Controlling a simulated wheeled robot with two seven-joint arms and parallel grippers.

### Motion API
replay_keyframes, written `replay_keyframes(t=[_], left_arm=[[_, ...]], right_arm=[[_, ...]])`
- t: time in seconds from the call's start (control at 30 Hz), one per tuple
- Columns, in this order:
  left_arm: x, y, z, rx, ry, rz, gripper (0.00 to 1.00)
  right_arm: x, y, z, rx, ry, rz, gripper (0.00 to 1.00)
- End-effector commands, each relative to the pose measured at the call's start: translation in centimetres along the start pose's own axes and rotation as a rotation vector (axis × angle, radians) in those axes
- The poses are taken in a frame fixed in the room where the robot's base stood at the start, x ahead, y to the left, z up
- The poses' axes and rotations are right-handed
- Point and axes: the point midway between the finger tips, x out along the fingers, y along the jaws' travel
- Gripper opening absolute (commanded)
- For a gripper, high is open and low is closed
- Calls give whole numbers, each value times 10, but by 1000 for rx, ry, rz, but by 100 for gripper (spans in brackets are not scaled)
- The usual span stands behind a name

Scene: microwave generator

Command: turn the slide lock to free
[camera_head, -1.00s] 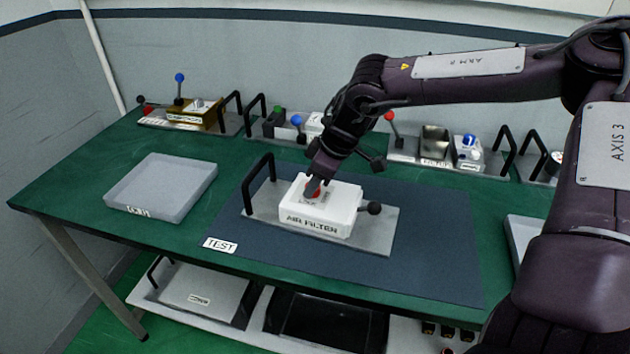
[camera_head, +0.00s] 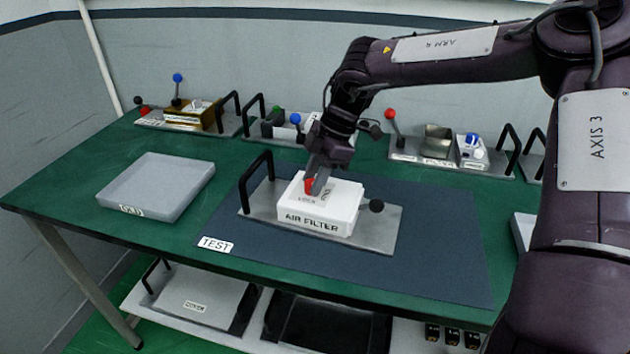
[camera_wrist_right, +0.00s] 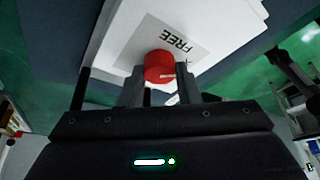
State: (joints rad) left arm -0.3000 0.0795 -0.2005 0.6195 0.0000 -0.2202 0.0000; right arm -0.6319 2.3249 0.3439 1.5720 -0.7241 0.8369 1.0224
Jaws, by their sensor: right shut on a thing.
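A white box marked AIR FILTER (camera_head: 319,222) sits on a grey metal plate on the blue mat marked TEST. On its top is a red knob (camera_head: 309,186), with the word LOCK beside it. In the right wrist view the red knob (camera_wrist_right: 160,66) sits over a pale label, and the word FREE shows next to it. My right gripper (camera_head: 317,184) comes down from above and is shut on the red knob, one finger on each side. The knob's exact angle is hard to tell. My left gripper is not in view.
A black handle (camera_head: 256,180) stands left of the box, and a black ball knob (camera_head: 376,206) sticks out on its right. A grey tray (camera_head: 160,184) stands on the left of the green table. Several fixtures with levers line the back.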

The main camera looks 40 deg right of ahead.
Motion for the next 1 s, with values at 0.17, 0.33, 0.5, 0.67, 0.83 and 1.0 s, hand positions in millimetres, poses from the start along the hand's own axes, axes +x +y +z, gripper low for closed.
replay_keyframes(t=[0.17, 0.33, 0.5, 0.67, 0.83, 1.0], left_arm=[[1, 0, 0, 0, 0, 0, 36], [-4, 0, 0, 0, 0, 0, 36], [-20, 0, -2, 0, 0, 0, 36], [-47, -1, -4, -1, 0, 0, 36], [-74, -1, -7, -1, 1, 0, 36], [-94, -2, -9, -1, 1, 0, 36]], right_arm=[[0, 2, 0, -155, -4, -63, 7], [-2, 3, -1, -305, -4, -127, 7], [-5, 3, -3, -450, -2, -189, 7], [-7, 4, -4, -573, 0, -241, 7], [-6, 4, -5, -676, 1, -284, 7], [-4, 4, -5, -751, 1, -313, 7]])
